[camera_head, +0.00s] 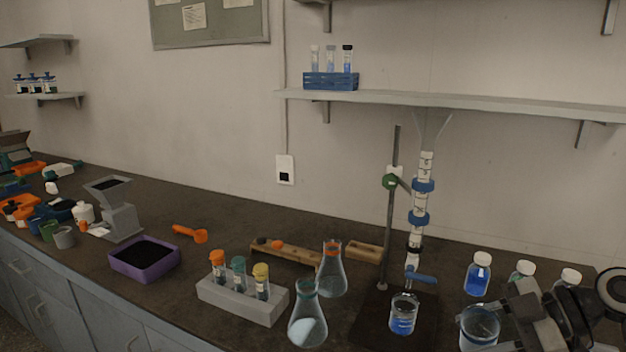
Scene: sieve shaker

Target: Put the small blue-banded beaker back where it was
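A clear glass beaker (478,325) with a bluish tint is at the lower right, partly cut off by the picture's bottom edge. My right gripper (503,338) comes in from the right, its fingers at the beaker's right side and covering part of it. I cannot tell whether they are closed on the glass or only beside it. Another beaker (403,315) with blue liquid stands on the dark stand base (373,322), under the burette (418,215). I cannot make out clearly which beaker has the blue band. My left gripper is not in view.
Two conical flasks (308,318) and a grey rack (243,299) of capped tubes stand left of the stand. White-capped bottles (478,274) stand behind my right gripper. A purple tray (144,262) and an orange scoop (190,233) lie farther left. A shelf (450,107) hangs above.

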